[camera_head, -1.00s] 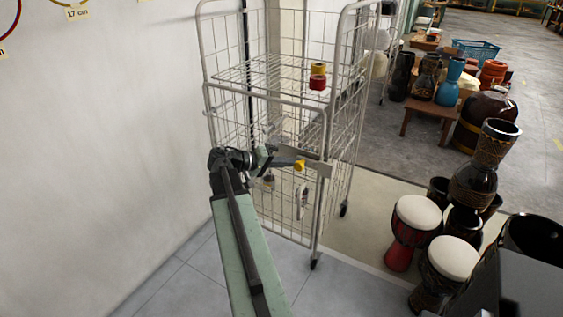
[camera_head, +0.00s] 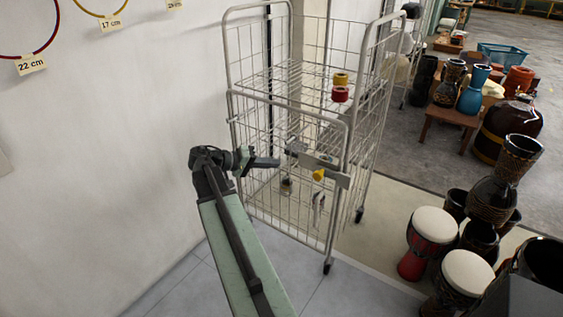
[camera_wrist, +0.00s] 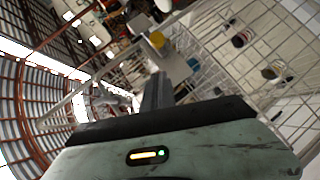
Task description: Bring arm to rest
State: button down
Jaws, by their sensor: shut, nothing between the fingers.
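My arm reaches up from the bottom of the head view, and my gripper (camera_head: 270,162) points right, in front of the wire cage trolley (camera_head: 333,185). The gripper is shut and empty. In the wrist view the dark fingers of my gripper (camera_wrist: 157,84) lie together, with the trolley's white wire mesh (camera_wrist: 205,30) beyond and to the right. Whether the gripper touches the trolley cannot be told; it appears in front of the wire.
A yellow and a red roll (camera_head: 341,93) sit on the trolley's shelf. A plate with a yellow knob (camera_head: 319,174) is on its front. Goblet drums (camera_head: 432,230) stand at the right. The white wall (camera_head: 130,130) is at left. Floor before the trolley is clear.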

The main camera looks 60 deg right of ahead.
dwell(0.5)
jog(key=w+a+f+n+t, duration=0.2)
jog(key=w+a, duration=0.2)
jog(key=a, duration=0.3)
jog(key=w+a+f+n+t+y, duration=0.1)
jog(key=w+a+f+t, duration=0.2)
jog(key=a, duration=0.5)
jog(key=w+a+f+n+t, duration=0.1)
jog(key=w+a+f+n, duration=0.1)
jog(key=w+a, duration=0.4)
jog(key=s+a+f+n+t+y, duration=0.1)
jog(key=a+f+n+y, duration=0.3)
jog(key=a, duration=1)
jog(key=a+f+n+t+y, duration=0.1)
jog(key=a+f+y, duration=0.45)
jog(key=a, duration=0.85)
notch_tip(320, 180, up, 26)
jog(key=a+n+y+p, duration=0.1)
jog(key=p, duration=2.4)
jog(key=shift+w+a+f, duration=0.15)
jog(key=shift+a, duration=0.1)
